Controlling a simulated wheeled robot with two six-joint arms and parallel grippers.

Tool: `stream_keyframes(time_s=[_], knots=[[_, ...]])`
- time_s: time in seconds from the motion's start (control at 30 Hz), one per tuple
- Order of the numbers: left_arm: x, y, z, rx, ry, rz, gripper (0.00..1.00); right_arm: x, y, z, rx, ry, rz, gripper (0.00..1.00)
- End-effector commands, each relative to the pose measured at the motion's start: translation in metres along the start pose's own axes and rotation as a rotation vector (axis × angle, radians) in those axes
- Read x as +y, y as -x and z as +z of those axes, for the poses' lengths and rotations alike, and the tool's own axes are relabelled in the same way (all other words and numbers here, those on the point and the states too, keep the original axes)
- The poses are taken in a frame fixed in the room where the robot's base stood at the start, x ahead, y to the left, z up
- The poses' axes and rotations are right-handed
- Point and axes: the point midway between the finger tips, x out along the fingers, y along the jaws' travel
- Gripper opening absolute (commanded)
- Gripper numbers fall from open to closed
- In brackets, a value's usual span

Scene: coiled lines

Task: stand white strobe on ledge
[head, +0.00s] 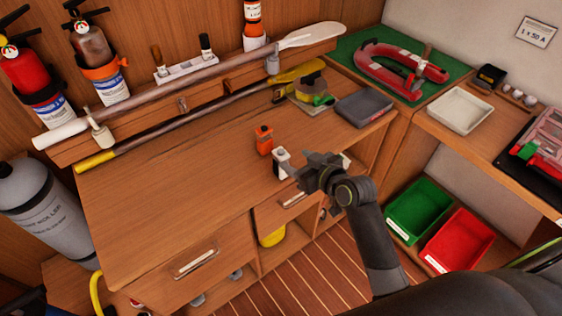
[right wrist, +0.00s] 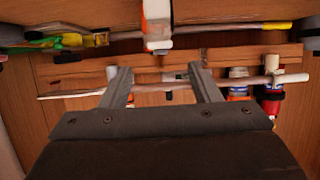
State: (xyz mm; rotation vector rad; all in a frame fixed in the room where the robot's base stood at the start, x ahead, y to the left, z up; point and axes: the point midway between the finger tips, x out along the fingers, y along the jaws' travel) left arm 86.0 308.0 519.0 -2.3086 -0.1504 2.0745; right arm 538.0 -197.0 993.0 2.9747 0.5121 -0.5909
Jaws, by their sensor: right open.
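The white strobe (head: 281,163), a small white block with a dark grey top, stands upright near the front right edge of the wooden desk. My right gripper (head: 299,172) is open right beside it, its fingers pointing towards it; I cannot tell whether they touch it. In the right wrist view a white and orange shape (right wrist: 157,25) shows beyond the open fingers (right wrist: 160,80), near the top edge. An orange strobe-like block (head: 264,140) stands just behind the white one. The raised wooden ledge (head: 225,100) runs along the back of the desk. My left gripper is out of view.
A white-bladed paddle (head: 160,95) lies along the ledge, with a yellow-ended pole (head: 200,118) in front. A white rack (head: 187,68) and an orange bottle (head: 252,18) stand behind. The desk's left middle is clear.

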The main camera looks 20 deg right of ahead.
Motion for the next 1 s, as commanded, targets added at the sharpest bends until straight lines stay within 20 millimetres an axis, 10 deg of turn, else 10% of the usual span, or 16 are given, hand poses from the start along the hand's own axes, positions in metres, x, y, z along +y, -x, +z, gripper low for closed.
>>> stream_keyframes(time_s=[1.0], knots=[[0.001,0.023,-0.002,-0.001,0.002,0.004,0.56,-0.001,-0.085,0.007,-0.001,-0.001,-0.001,0.56]])
